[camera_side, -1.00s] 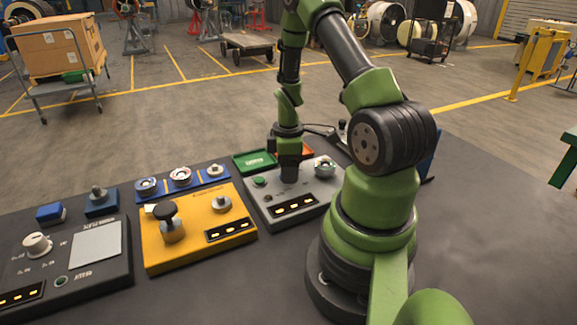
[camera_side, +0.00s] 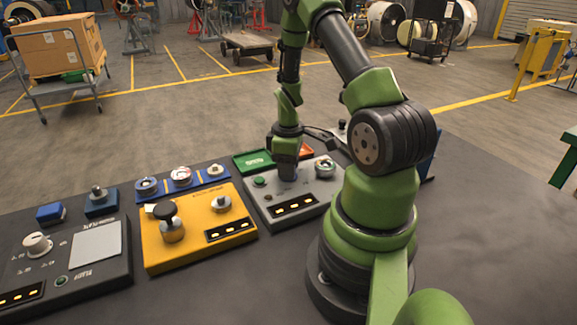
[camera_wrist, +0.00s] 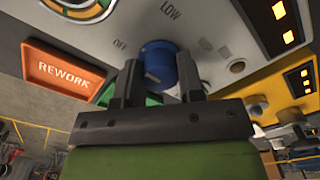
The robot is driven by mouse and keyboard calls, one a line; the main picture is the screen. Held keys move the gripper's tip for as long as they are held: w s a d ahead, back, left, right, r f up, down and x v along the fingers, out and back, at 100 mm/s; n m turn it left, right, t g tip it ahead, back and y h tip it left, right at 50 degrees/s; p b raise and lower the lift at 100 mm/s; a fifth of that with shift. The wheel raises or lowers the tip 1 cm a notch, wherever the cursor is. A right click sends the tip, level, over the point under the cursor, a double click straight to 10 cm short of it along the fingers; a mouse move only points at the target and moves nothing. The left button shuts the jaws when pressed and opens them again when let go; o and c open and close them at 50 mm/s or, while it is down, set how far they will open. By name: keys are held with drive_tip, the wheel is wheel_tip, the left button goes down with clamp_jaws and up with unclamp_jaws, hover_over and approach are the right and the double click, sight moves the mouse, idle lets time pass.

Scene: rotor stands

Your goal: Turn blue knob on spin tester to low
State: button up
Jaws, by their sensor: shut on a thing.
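The spin tester is a grey box (camera_side: 268,213) with lit yellow displays on its front. Its blue knob (camera_wrist: 158,58) shows in the wrist view between the two fingers of my gripper (camera_wrist: 160,75), which is shut on it. The panel reads OFF to the left of the knob and LOW above it. I cannot tell which mark the knob points at. In the side view my gripper (camera_side: 287,172) points straight down on the tester and hides the knob.
A green tray (camera_side: 255,160) and an orange tray marked REWORK (camera_wrist: 64,68) lie behind the tester. A yellow box (camera_side: 190,240) with a black-topped knob stands to its left, then a dark panel (camera_side: 100,270). A round dial (camera_side: 325,167) rises on the tester's right.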

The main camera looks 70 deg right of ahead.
drive_tip(key=m, duration=0.5)
drive_tip(key=shift+m, duration=0.3)
drive_tip(key=m, duration=0.4)
drive_tip(key=shift+m, duration=0.4)
drive_tip(key=o, duration=0.9)
drive_tip(key=shift+r, duration=0.1)
wheel_tip(320, 180, up, 10)
drive_tip(key=shift+f, duration=0.1)
